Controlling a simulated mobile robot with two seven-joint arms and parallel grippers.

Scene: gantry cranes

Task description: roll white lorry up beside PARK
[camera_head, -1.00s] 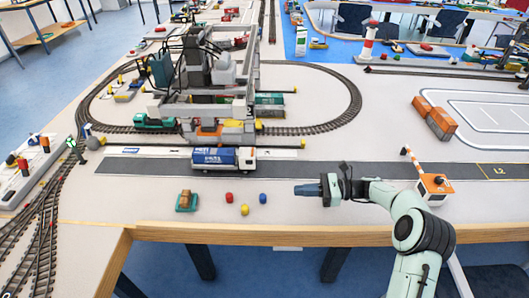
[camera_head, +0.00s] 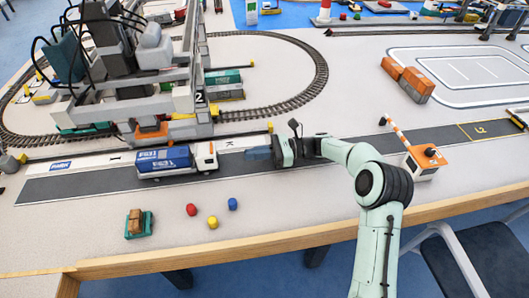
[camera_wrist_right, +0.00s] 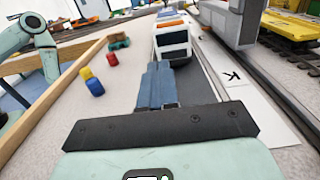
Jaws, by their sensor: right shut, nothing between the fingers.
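The white lorry has a white cab (camera_head: 205,155) and a blue box body (camera_head: 163,159). It stands on the grey road strip, cab facing right. Its cab front also shows ahead of the fingers in the right wrist view (camera_wrist_right: 173,40). My right gripper (camera_head: 258,154) is shut and empty, low over the road in front of the cab, pointing at it; I cannot tell whether it touches. My left gripper is not in view.
A crane (camera_head: 120,60) stands over the track behind the lorry. Red (camera_head: 191,210), yellow (camera_head: 213,222) and blue (camera_head: 232,204) pieces and a green cart (camera_head: 138,224) lie in front. An orange barrier box (camera_head: 425,160) stands right. The road right of my gripper is mostly clear.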

